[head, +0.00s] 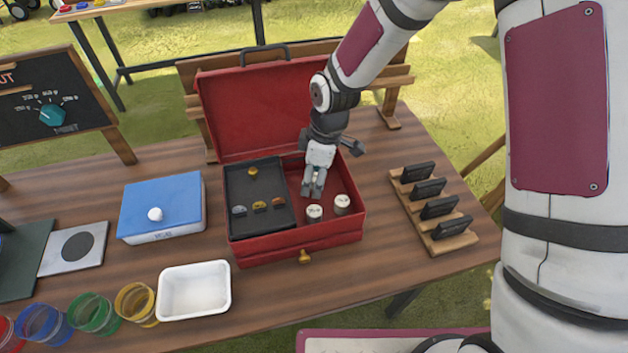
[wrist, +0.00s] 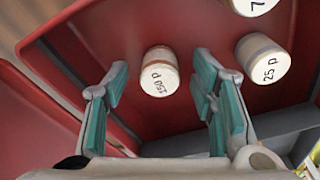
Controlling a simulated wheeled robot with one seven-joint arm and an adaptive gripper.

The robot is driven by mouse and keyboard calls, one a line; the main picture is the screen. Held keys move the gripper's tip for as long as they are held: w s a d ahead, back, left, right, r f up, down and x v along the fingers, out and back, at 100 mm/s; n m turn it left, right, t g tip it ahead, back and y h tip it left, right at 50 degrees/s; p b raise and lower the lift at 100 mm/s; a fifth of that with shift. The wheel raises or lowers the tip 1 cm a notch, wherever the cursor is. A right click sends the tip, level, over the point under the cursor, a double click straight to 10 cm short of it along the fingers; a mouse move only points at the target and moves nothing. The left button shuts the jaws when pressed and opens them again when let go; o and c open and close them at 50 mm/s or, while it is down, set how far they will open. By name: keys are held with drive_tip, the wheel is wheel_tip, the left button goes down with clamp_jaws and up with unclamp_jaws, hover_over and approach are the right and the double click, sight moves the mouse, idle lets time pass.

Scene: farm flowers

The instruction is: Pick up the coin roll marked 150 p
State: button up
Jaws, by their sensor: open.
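The coin roll marked 150 p (wrist: 159,72) is a short pale cylinder with a tan side, standing on the red floor of the case. In the wrist view it lies ahead of the gap between my gripper's (wrist: 163,95) fingers, apart from both. My gripper is open and empty. In the head view my gripper (head: 313,190) points down into the red case's (head: 345,230) right compartment, and the 150 p roll seems hidden by it. A roll marked 25 p (wrist: 262,62) stands to the right, and another roll (wrist: 256,5) is cut off at the top.
Two pale rolls (head: 342,204) show in front of my gripper in the head view. A black tray (head: 262,225) fills the case's left part; its walls and raised lid (head: 255,105) are close. A wooden rack (head: 440,240) stands right, a blue box (head: 160,205) left.

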drive_tip(key=shift+f, duration=0.3)
clamp_jaws()
drive_tip(key=shift+r, duration=0.1)
